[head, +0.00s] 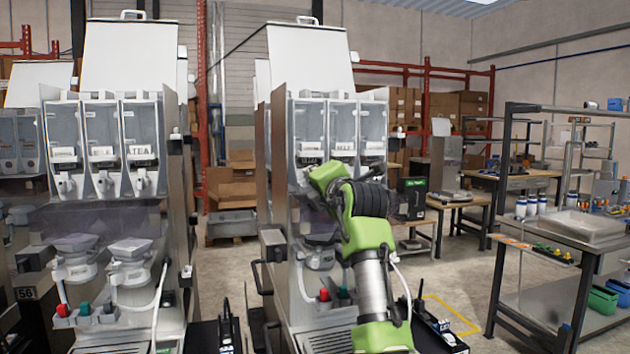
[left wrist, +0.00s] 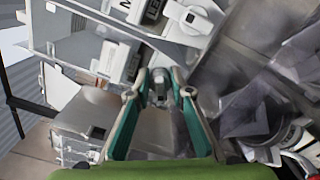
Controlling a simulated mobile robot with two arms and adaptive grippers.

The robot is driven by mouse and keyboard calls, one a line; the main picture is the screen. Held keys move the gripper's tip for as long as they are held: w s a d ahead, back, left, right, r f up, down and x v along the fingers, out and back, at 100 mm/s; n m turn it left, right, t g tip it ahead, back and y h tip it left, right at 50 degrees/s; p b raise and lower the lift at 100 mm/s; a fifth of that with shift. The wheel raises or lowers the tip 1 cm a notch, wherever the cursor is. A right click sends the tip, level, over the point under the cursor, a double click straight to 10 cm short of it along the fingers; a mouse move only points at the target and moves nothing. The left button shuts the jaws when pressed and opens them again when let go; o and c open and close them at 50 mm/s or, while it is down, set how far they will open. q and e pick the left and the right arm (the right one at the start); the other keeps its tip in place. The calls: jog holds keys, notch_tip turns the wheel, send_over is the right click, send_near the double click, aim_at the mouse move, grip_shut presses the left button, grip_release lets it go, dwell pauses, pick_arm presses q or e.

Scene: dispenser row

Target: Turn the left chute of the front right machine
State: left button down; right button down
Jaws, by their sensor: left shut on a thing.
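The front right machine (head: 280,180) stands in the middle of the head view, with three clear canisters (head: 308,122) in a row and a white lid above. My left arm reaches up to its left canister, and the green wrist hides the left chute and the fingers there. In the left wrist view the teal fingers of my left gripper (left wrist: 160,82) are closed around a small grey piece, the left chute (left wrist: 158,92). A neighbouring chute (left wrist: 191,20) with a round end shows beyond the fingertips. My right gripper is in neither view.
A similar machine (head: 115,190) stands to the left, with a gap between the two. A workbench (head: 545,310) with a tray and bottles is at the right. Red shelving (head: 428,90) with boxes stands behind. Open floor lies between the machine and workbench.

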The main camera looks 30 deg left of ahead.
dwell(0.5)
pick_arm(q)
jog(key=c, duration=2.2)
grip_release()
jog(key=shift+o, duration=0.2)
